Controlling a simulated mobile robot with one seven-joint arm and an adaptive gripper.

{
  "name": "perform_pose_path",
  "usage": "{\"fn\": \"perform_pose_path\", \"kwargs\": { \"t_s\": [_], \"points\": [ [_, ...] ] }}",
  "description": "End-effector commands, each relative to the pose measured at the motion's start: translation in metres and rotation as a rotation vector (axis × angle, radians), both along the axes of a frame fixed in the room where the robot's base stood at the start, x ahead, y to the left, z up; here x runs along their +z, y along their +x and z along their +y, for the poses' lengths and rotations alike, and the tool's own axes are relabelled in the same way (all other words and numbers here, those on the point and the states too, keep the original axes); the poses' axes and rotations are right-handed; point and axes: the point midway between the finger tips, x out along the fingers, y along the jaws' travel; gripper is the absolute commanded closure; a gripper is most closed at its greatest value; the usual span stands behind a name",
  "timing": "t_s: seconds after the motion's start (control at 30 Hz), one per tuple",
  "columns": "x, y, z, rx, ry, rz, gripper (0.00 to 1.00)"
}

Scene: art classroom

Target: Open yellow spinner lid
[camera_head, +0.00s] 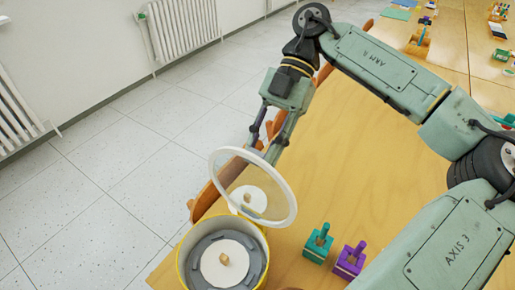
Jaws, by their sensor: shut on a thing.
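The yellow spinner (184,257) is a round tub at the bottom of the view. Inside it are a grey ring and a white disc (213,267) with a small wooden knob. Its lid (289,200), a clear pane with a white rim, is tilted up steeply, so the tub's top is open. A second white disc shape with a knob shows in the pane; I cannot tell if it is a reflection. My gripper (263,146) is at the lid's upper edge, shut on it; the exact contact is hard to see.
The spinner stands at the near end of a wooden table (345,150). A teal block with a peg (318,244) and a purple one (350,260) stand right of it. Chairs line the table's left edge. Tiled floor is clear to the left, with radiators along the wall.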

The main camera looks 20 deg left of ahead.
Motion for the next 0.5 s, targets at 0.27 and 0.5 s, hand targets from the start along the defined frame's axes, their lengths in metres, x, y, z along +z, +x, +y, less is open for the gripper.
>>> {"fn": "perform_pose_path", "kwargs": {
  "t_s": [0.27,0.5],
  "points": [
    [-0.0048,0.0027,-0.0018,-0.002,-0.010,-0.004,1.00],
    [-0.0047,0.0025,-0.0017,-0.002,-0.010,-0.004,0.69]
  ]
}}
